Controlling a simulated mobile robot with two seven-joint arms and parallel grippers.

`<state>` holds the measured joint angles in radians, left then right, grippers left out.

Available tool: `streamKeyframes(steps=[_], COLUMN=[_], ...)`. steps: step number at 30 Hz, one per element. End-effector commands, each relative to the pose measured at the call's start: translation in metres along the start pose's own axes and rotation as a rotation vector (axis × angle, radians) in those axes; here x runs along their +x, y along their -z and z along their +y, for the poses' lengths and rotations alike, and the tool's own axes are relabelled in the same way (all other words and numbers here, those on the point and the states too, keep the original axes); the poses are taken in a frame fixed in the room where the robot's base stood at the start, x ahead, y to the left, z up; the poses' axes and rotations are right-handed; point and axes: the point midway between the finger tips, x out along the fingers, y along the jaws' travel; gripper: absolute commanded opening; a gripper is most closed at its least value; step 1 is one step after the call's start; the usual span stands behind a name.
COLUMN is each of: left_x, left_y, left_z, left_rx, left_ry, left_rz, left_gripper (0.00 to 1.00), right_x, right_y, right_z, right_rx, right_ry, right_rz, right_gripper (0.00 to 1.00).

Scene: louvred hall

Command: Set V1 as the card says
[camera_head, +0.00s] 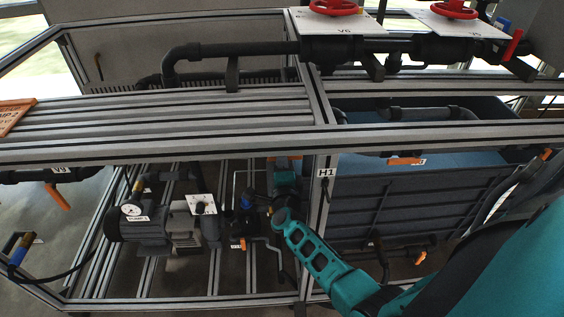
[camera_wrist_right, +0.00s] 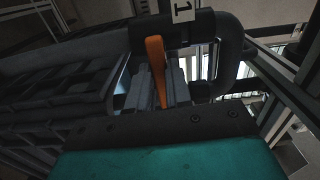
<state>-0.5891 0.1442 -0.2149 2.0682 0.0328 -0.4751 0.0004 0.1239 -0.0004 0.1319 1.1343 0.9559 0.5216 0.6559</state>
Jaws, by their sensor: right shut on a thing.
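In the right wrist view an orange lever handle (camera_wrist_right: 156,72) stands upright below a dark pipe; a white tag (camera_wrist_right: 182,9) above it shows a "1", the rest cut off. My right gripper (camera_head: 284,187) reaches in under the frame beam, left of the H1 post, and is shut on the orange handle. Its fingertips are mostly hidden, and the exact grip is hard to see. The lever is largely hidden behind the gripper in the head view. An orange card (camera_head: 14,117) at the far left edge is cut off, its text mostly unreadable. My left gripper is not in view.
The H1 post (camera_head: 325,205) stands just right of my right gripper, with a blue-grey tank (camera_head: 420,195) beyond it. A pump (camera_head: 145,222) with a gauge is to the left. Frame beams pass above. Red handwheels (camera_head: 333,7) sit at the top.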

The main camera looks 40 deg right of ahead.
Motion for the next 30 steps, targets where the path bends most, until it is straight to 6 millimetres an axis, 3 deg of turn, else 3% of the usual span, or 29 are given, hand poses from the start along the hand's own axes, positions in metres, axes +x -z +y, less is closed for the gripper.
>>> streamKeyframes(steps=[10, 11, 18, 26, 30], left_x=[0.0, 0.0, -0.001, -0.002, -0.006], left_y=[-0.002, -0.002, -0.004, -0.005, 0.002], left_z=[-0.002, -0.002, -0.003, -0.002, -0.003], left_rx=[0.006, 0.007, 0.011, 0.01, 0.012], left_ry=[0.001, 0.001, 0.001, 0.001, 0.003], left_rz=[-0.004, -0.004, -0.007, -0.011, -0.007], left_gripper=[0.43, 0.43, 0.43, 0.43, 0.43], right_x=[-0.001, -0.001, 0.0, -0.002, -0.018], right_y=[0.0, 0.0, 0.0, 0.0, 0.0], right_z=[0.001, 0.001, 0.0, 0.0, -0.002], right_rx=[-0.012, -0.012, -0.008, -0.006, -0.006], right_ry=[-0.001, -0.001, 0.0, 0.0, -0.002], right_rz=[-0.001, -0.001, 0.0, 0.0, -0.001], right_gripper=[0.0, 0.22, 0.45, 0.45, 0.45])
